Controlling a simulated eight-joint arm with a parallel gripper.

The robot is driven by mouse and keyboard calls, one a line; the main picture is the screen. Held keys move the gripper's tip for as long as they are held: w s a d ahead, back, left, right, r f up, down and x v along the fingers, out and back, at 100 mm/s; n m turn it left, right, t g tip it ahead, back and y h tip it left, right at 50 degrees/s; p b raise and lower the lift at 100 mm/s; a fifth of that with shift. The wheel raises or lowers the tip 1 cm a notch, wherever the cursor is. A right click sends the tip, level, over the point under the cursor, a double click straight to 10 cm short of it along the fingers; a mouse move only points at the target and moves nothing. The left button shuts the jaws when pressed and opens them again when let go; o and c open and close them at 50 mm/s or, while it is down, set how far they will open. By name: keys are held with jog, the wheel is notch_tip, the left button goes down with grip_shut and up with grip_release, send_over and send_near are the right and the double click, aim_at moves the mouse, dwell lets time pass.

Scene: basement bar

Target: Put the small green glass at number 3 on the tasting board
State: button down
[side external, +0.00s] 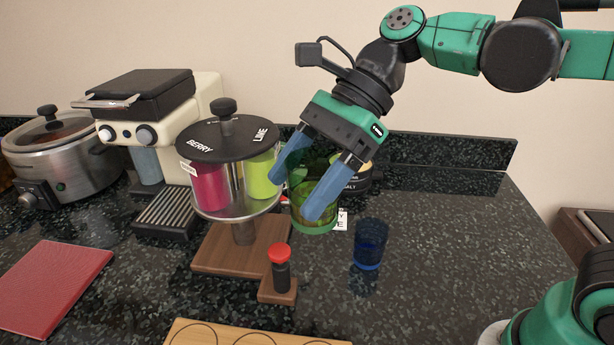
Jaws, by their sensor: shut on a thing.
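My gripper (298,193) is shut on the small green glass (316,229), with a blue finger on either side of it. The glass is see-through green and looks held above the counter, just right of the round dispenser. Its upper part is partly hidden by the fingers. The tasting board (178,336) is light wood with a row of drawn circles. It lies at the bottom edge, cut off by the frame, nearer the camera than my gripper. No numbers on it can be read.
A dispenser (225,139) marked BERRY and LIME stands left of my gripper on a wooden base. A red-topped post (280,265) stands between it and the board. A dark blue glass (369,244) stands to the right. A red mat (52,288) lies left.

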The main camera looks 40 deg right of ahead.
jog(key=s+a+r+n+g, duration=0.3)
jog(key=s+a+n+g, duration=0.1)
jog(key=s+n, duration=0.25)
jog(key=shift+m, duration=0.45)
jog(key=f, duration=1.3)
jog(key=s+f, duration=0.1)
jog(key=f, duration=0.5)
jog(key=shift+a+f, duration=0.2)
jog(key=shift+f, duration=0.15)
grip_release()
jog(key=shift+f, duration=0.1)
